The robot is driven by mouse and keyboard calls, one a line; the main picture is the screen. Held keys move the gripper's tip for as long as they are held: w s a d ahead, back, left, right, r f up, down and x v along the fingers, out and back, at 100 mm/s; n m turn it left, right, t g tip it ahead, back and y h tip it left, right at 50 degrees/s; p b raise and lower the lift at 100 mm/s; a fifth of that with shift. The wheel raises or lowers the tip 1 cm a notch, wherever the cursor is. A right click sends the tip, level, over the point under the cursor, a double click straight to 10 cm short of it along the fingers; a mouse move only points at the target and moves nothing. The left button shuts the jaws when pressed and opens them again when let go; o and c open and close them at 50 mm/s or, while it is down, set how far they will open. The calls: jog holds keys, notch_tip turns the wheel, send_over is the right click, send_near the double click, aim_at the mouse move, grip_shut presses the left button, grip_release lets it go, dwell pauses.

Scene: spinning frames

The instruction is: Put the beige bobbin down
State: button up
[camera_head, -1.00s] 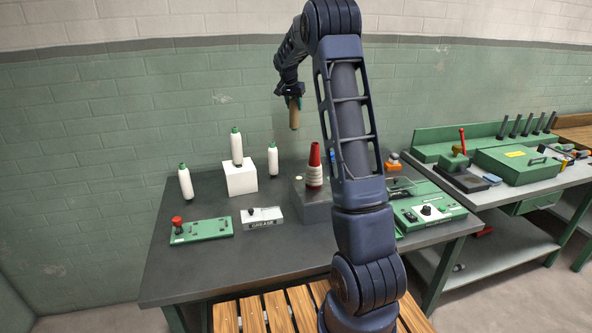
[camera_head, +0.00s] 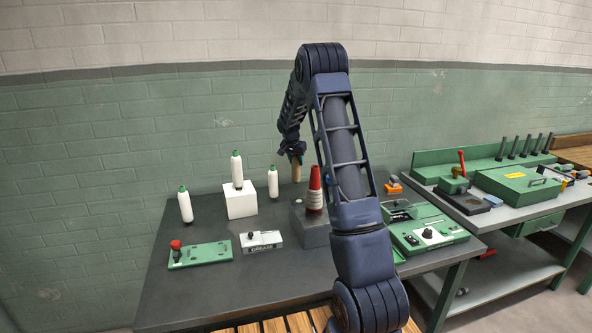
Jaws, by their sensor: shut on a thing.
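The beige bobbin (camera_head: 296,174) hangs upright below my gripper (camera_head: 293,158), which is shut on its top end. It is over the back part of the dark table (camera_head: 190,285), left of my arm and behind the red and white cone (camera_head: 315,190). The bobbin's lower end is close to the grey block's height; I cannot tell whether it touches anything. The fingers are small and partly hidden at this distance.
The cone stands on a grey block (camera_head: 312,232).

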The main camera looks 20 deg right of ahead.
aim_at(295, 164)
jog(key=shift+f, duration=2.25)
jog(key=o, duration=1)
jog(key=shift+o, duration=0.2)
